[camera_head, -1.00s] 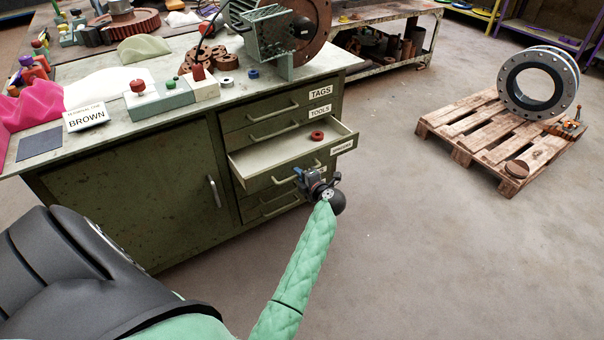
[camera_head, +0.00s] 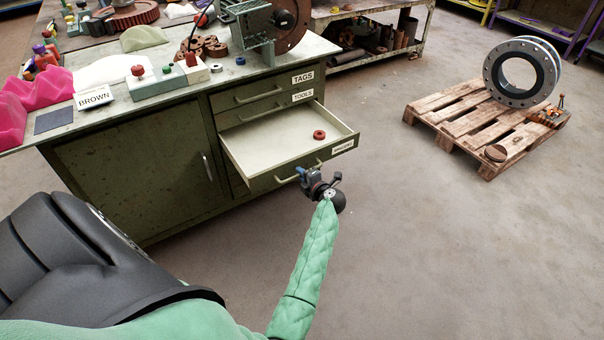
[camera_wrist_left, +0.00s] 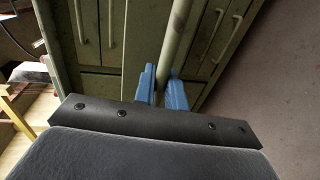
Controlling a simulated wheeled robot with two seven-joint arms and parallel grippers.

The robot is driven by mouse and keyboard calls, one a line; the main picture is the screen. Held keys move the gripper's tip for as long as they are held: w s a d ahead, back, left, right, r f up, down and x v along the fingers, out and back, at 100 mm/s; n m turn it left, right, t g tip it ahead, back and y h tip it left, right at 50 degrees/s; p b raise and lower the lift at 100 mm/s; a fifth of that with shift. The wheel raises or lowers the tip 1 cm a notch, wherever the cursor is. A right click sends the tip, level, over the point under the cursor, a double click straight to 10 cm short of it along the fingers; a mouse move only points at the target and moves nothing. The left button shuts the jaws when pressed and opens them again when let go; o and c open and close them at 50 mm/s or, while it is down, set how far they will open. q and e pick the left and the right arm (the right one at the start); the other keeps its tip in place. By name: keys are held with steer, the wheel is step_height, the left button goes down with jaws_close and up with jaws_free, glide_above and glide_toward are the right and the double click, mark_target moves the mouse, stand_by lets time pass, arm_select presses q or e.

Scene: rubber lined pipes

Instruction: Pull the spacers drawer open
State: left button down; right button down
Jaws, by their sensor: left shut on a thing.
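The open drawer (camera_head: 275,142), third down in the green cabinet, stands well out, with a red ring (camera_head: 319,134) inside. The label (camera_head: 342,146) on its front is too small to read surely. My left gripper (camera_head: 303,174) is at this drawer's front, its blue fingers shut on the handle. In the left wrist view the handle (camera_wrist_left: 177,30) runs as a pale green bar between the fingertips (camera_wrist_left: 160,80). My right gripper is not in view.
The drawers labelled TAGS (camera_head: 302,78) and TOOLS (camera_head: 302,96) above are shut. The bench top (camera_head: 75,130) carries blocks, pink material and a BROWN sign. A pallet (camera_head: 450,120) with a flanged pipe ring (camera_head: 492,84) stands right. The floor in front is clear.

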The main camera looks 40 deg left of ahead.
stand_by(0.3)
arm_select(q)
steer(key=c, duration=1.5)
jaws_free()
steer(key=shift+c, duration=0.2)
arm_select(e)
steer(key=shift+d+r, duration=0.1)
arm_select(q)
steer(key=shift+d, duration=0.1)
